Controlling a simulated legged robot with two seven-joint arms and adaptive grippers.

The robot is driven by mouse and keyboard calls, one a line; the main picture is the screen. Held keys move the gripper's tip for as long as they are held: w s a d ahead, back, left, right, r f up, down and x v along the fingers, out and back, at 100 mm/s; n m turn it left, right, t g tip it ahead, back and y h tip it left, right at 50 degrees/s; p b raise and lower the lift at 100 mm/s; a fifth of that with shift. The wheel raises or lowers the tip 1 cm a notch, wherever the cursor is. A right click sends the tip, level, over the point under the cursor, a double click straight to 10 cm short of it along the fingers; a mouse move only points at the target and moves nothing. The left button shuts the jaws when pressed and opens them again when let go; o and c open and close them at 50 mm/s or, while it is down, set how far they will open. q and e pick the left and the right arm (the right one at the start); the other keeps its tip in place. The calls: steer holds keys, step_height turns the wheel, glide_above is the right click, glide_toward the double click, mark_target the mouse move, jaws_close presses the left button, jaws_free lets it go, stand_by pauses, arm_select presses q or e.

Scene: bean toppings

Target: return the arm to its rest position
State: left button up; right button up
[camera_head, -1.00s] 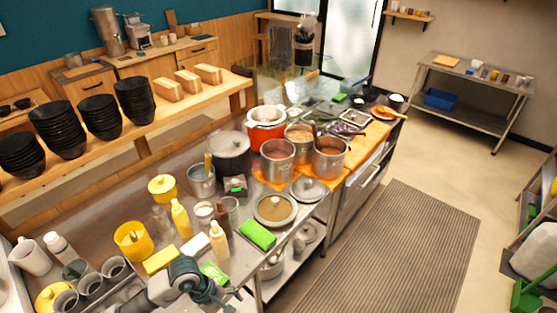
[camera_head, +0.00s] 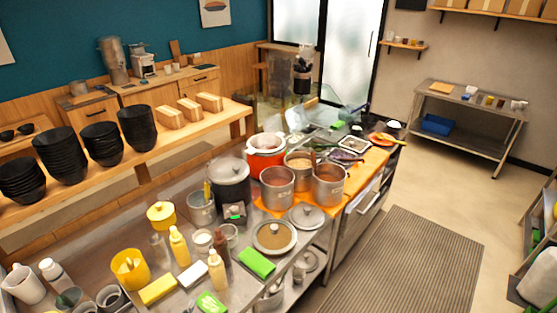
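Neither of my arms nor grippers shows in the head view. The steel counter (camera_head: 215,268) in front holds cookware and bottles. Two open steel pots (camera_head: 277,188) and (camera_head: 328,186) stand on an orange mat near its right side. A lidded dark pot (camera_head: 230,182) stands left of them, and a red pot (camera_head: 265,152) behind them.
Black bowl stacks (camera_head: 60,155) stand on the wooden shelf (camera_head: 165,135) at the left. Yellow bottles (camera_head: 179,246) and a yellow container (camera_head: 130,268) are near the front. A striped floor mat (camera_head: 410,265) lies right of the counter, with open floor beyond.

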arm_select(q)
steer(key=s+f+n+g, duration=0.7)
steer(key=s+f+g, duration=0.5)
steer(key=s+f, duration=0.65)
steer(key=s+f+g, duration=0.1)
steer(key=s+f, duration=0.2)
steer(key=f, duration=2.2)
steer(key=s+a+f+g, duration=0.1)
steer(key=s+a+f, duration=0.2)
steer(key=s+f, duration=1.3)
steer(key=shift+s+a+h, duration=0.2)
steer(key=shift+s+h, duration=0.1)
steer(key=shift+s, duration=0.55)
